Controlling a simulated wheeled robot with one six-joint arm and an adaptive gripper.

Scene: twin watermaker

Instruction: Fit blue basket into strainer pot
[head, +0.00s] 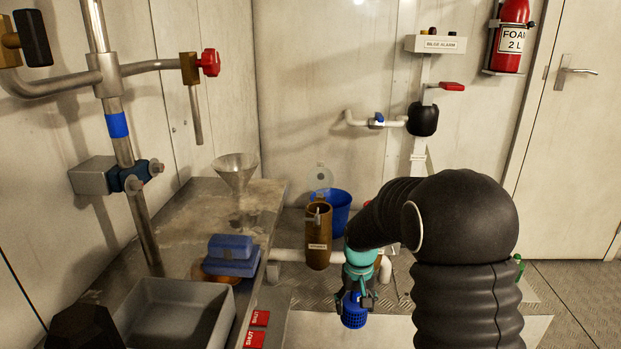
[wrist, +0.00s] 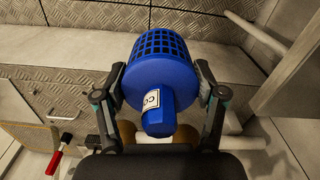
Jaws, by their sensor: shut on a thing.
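The blue basket (head: 354,313) hangs below my gripper (head: 357,292) in the head view, right of and lower in the picture than the strainer pot. In the wrist view my gripper (wrist: 162,88) is shut on the basket (wrist: 162,58), one finger on each side. Its slotted end points up the picture, and its narrower solid end, with a white label, points toward the camera. The strainer pot (head: 318,240) is a brown upright cylinder with a white label and an open-looking top. The basket is apart from it. I cannot clearly make out the pot in the wrist view.
A blue bucket (head: 335,212) stands behind the pot. A white pipe (head: 288,255) runs beside the pot.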

